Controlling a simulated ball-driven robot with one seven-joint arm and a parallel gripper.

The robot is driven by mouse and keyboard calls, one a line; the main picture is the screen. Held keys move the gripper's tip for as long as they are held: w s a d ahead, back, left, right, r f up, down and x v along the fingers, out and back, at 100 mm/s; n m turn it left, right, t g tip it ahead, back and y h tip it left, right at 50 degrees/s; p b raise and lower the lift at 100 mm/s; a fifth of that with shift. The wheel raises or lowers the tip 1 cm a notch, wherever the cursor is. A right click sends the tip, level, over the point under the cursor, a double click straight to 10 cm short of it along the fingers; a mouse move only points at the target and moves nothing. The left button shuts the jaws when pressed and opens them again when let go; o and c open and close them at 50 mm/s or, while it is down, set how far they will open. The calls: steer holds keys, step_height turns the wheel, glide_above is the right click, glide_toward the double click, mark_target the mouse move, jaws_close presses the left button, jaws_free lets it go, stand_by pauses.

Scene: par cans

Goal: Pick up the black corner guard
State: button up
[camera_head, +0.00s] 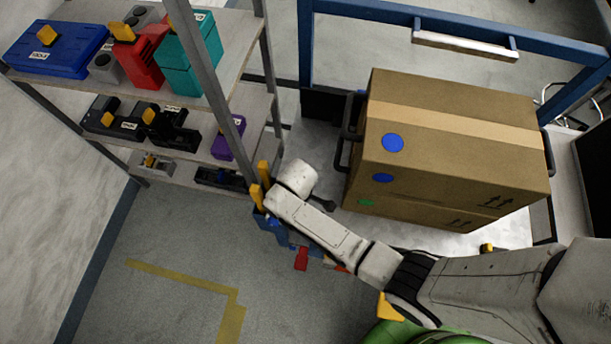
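Several black items stand on the shelf rack at the left. On the middle shelf are a black blocky item (104,116) with a yellow tab and a black stepped item (176,131) beside it, with a yellow tab and a label. A low dark item (220,180) lies on the bottom shelf. The labels are too small to read, so I cannot tell which one is the corner guard. My gripper (260,184), with yellow fingers, is right of the bottom shelf, near the rack's front post. The fingers look apart, with nothing seen between them.
The top shelf holds a blue case (58,50), a red item (140,63) and a teal box (188,58). A purple item (228,138) is behind the metal post (215,90). Large cardboard boxes (450,150) stand at the right. The floor (165,310) at lower left is clear.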

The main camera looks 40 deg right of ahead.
steer(key=shift+c, duration=0.2)
jaws_close()
stand_by(0.3)
steer(key=shift+r, duration=0.15)
